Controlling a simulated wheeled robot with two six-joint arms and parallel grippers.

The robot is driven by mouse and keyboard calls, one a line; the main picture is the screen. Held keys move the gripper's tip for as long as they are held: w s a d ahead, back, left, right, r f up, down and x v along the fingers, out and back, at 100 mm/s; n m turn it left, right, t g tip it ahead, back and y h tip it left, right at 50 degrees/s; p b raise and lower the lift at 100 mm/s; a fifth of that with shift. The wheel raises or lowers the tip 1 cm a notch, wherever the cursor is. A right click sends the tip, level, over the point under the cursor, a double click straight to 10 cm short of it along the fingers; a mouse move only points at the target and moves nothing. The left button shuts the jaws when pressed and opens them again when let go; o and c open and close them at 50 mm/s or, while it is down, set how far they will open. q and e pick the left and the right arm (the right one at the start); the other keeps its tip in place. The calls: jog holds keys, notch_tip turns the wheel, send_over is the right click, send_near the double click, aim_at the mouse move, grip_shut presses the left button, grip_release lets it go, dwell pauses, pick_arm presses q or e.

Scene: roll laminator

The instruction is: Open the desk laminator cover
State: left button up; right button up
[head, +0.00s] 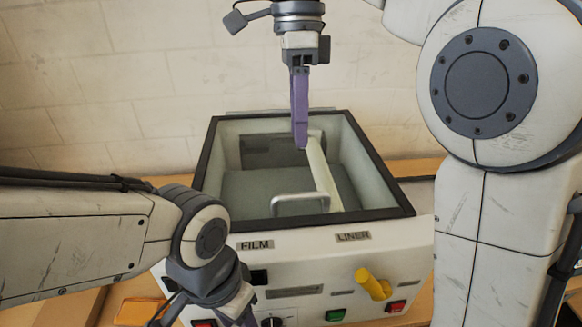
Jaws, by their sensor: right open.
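The laminator (330,262) stands on the table ahead, a pale box with labels FILM and LINER on its front. Its cover (206,160) is a dark-framed, see-through lid that appears to lie flat over the top. A silver bar handle (300,196) sits near the cover's front edge. My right gripper (301,142) points down above the cover, beyond the handle, with its purple fingers open but seen edge-on. I see nothing between them. My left gripper (205,318) is low at the front left of the laminator, partly cut off by the picture's edge.
A yellow knob (373,284) sticks out of the laminator's front. A green switch (335,314) and a red switch (395,306) sit below. A pale roll (325,172) shows through the cover. A brick wall (110,80) stands close behind. An orange item (138,311) lies at lower left.

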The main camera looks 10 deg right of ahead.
jog(key=f, duration=0.3)
jog(key=s+f+b, duration=0.1)
jog(key=f, duration=0.2)
jog(key=s+f, duration=0.1)
jog(key=f, duration=0.3)
jog(key=shift+a, duration=0.15)
jog(key=shift+c, duration=0.4)
grip_shut()
dwell(0.8)
